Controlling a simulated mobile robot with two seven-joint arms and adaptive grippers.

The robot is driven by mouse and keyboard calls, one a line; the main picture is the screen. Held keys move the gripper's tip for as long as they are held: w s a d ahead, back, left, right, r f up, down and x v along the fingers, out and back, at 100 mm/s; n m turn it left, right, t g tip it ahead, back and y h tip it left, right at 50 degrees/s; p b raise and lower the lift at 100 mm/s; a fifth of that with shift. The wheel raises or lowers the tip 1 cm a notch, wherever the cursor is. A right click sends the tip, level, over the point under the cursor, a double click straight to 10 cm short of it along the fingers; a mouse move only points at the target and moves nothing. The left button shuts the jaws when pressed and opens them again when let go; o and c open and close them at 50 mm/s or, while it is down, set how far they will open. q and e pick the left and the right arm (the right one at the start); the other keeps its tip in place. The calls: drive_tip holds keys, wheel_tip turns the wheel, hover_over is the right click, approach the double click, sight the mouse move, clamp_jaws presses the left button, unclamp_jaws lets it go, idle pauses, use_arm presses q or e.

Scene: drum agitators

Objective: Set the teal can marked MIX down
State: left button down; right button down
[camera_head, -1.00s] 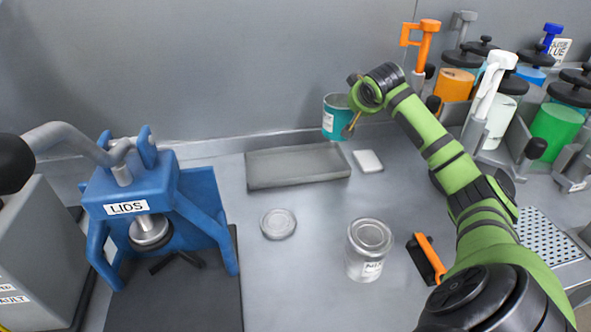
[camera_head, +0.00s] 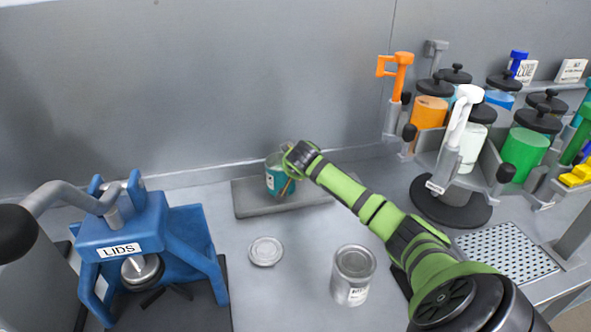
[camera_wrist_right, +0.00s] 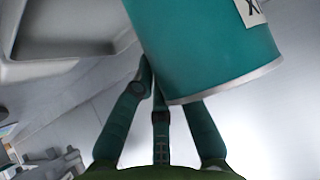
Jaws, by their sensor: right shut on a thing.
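The teal can (camera_head: 275,180) with a white label stands roughly upright at the back of the bench. A pale tray (camera_wrist_right: 70,55) shows at upper left there. My left gripper is not in view.
The blue LIDS press (camera_head: 150,240) stands left. A rack with coloured jars (camera_head: 470,145) and a perforated plate (camera_head: 508,256) are at right. The wall is close behind the tray.

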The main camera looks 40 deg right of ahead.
wheel_tip(320, 180, down, 2)
drive_tip(key=c, duration=1.3)
unclamp_jaws()
drive_tip(key=shift+f, duration=0.1)
drive_tip(key=shift+o, duration=0.2)
drive_tip(key=b+v, duration=0.1)
drive_tip(key=v, duration=1.1)
